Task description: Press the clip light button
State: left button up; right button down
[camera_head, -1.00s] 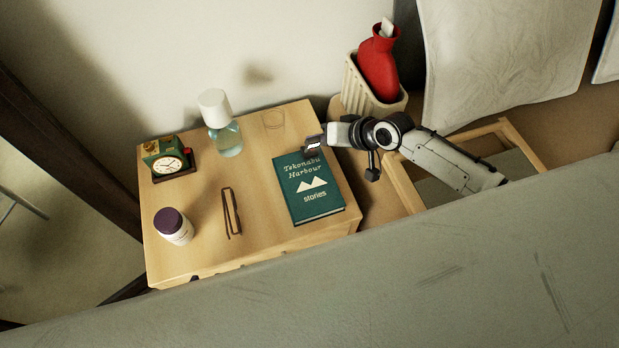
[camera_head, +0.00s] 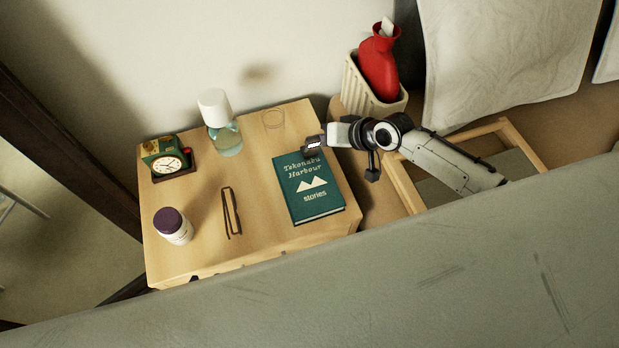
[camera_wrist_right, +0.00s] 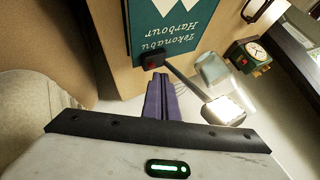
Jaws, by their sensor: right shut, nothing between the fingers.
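In the right wrist view the clip light has a small dark block with a red button (camera_wrist_right: 153,62) beside the book's edge. In the head view my right gripper (camera_head: 313,145) reaches in from the right above the book's top edge. My left gripper is out of view.
The nightstand (camera_head: 260,245) holds a green book (camera_head: 318,205), a white-capped bottle (camera_head: 226,140), a clock (camera_head: 170,163), a purple-capped jar (camera_head: 174,226), a clear glass (camera_head: 273,119) and folded glasses (camera_head: 231,212). A basket (camera_head: 355,90) holds a red hot-water bottle (camera_head: 378,65). A bed (camera_head: 400,285) lies in front.

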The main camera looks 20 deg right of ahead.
aim_at(317, 152)
jog(key=shift+f, duration=0.3)
jog(key=shift+f, duration=0.25)
dwell(0.4)
jog(key=shift+r, duration=0.1)
jog(key=shift+r+p, duration=0.55)
jog(key=shift+r, duration=0.05)
notch_tip(317, 152, up, 6)
jog(key=p, duration=0.5)
jog(key=shift+p, duration=0.4)
